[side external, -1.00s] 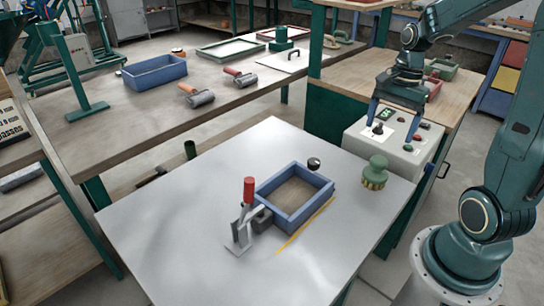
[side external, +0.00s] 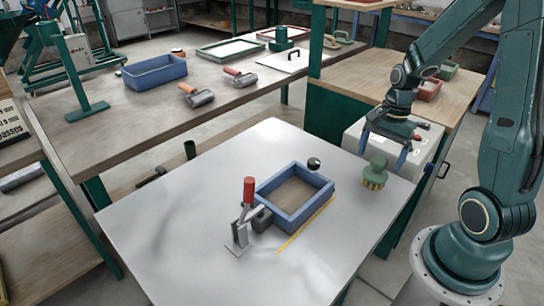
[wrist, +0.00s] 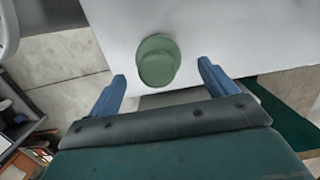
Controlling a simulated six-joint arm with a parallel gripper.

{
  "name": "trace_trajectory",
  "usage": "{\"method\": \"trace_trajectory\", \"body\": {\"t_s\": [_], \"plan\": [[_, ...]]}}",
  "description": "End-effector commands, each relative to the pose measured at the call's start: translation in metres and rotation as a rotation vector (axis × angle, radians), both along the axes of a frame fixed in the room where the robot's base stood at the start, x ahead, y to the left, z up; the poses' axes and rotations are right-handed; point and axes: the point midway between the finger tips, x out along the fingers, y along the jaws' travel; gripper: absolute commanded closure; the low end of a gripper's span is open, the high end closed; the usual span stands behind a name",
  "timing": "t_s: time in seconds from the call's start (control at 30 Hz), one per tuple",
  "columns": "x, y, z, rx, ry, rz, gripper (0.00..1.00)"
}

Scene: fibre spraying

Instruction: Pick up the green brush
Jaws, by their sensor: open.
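The green brush (side external: 376,172) stands upright on the right part of the pale table, with its round green knob on top and tan bristles below. In the wrist view the brush (wrist: 157,61) is seen from above, its knob ahead of and between the two blue fingers. My gripper (side external: 383,150) is open and empty, above and close to the brush, slightly to its right in the side view. In the wrist view my gripper (wrist: 162,82) has its fingers spread wider than the brush. I cannot tell the exact height gap.
A blue frame (side external: 322,192) lies on the pale table (side external: 180,235) left of the brush. A red-handled clamp (side external: 248,192), a dark ball (side external: 313,163) and a yellow strip (side external: 302,228) are near it. A control box (side external: 352,138) stands behind the brush. The table's front left is clear.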

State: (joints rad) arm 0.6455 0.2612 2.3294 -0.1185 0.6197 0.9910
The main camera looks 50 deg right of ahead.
Motion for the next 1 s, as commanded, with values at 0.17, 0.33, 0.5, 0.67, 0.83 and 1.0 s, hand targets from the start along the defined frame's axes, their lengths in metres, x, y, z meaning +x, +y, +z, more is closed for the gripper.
{"method": "trace_trajectory", "body": {"t_s": [0.17,0.33,0.5,0.67,0.83,1.0], "plan": [[0.0,0.0,-0.001,0.0,0.001,0.0,0.16],[-0.001,0.002,-0.008,0.002,0.003,0.0,0.16],[-0.003,0.006,-0.024,0.003,0.005,0.001,0.16],[-0.003,0.008,-0.04,0.003,0.004,0.0,0.16],[-0.003,0.009,-0.05,0.001,0.001,0.0,0.16],[-0.003,0.009,-0.052,0.001,0.001,0.0,0.16]]}}
